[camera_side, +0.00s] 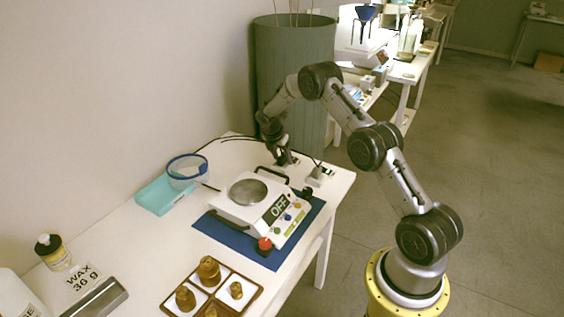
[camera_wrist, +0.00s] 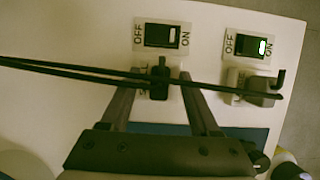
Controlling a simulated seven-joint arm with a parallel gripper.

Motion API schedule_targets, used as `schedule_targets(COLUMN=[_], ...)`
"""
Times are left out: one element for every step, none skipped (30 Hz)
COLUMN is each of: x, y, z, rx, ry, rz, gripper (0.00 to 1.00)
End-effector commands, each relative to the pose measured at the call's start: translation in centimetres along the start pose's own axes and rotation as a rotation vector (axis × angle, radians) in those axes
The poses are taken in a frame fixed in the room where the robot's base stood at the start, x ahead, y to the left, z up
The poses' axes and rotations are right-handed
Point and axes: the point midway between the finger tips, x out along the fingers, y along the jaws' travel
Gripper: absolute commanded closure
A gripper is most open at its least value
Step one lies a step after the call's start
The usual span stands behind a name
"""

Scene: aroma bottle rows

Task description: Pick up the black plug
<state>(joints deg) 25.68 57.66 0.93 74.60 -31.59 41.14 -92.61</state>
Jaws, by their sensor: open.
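The black plug (camera_wrist: 160,74) stands on a white socket plate below the left OFF/ON switch (camera_wrist: 162,36) in the wrist view. My gripper (camera_wrist: 158,92) is open, with one finger on each side of the plug. I cannot tell how close the fingertips are to it in height. In the side view my gripper (camera_side: 284,157) is low over the far end of the white table and hides most of the plug.
Dark cables (camera_wrist: 75,70) run across the plugs. A grey-green bin (camera_side: 300,80) stands behind.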

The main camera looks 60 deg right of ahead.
Motion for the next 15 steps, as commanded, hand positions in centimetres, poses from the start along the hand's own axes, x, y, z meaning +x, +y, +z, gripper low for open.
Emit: schedule_targets(x=[0.20,0.24,0.25,0.25,0.24,0.23,0.23,0.23,0.23,0.22,0.22,0.22,0.22,0.22,0.21], y=[0.02,0.03,0.04,0.04,0.04,0.04,0.04,0.03,0.03,0.03,0.03,0.02,0.02,0.02,0.02], z=[0.03,0.04,0.04,0.04,0.04,0.04,0.04,0.03,0.03,0.03,0.02,0.02,0.02,0.02,0.02], rx=[0.000,0.000,0.000,0.000,0.000,0.000,0.000,0.000,0.000,0.000,0.000,0.000,0.000,0.000,0.000], ry=[0.000,-0.001,-0.001,-0.001,-0.001,-0.001,-0.001,-0.001,-0.001,-0.001,-0.001,-0.001,-0.001,-0.001,-0.001], rz=[0.001,0.001,0.001,0.001,0.001,0.001,0.001,0.001,0.001,0.001,0.001,0.001,0.001,0.001,0.001], gripper=[0.38,0.38,0.38,0.38,0.38,0.38,0.38,0.39,0.46,0.52,0.57,0.65,0.70,0.75,0.82])
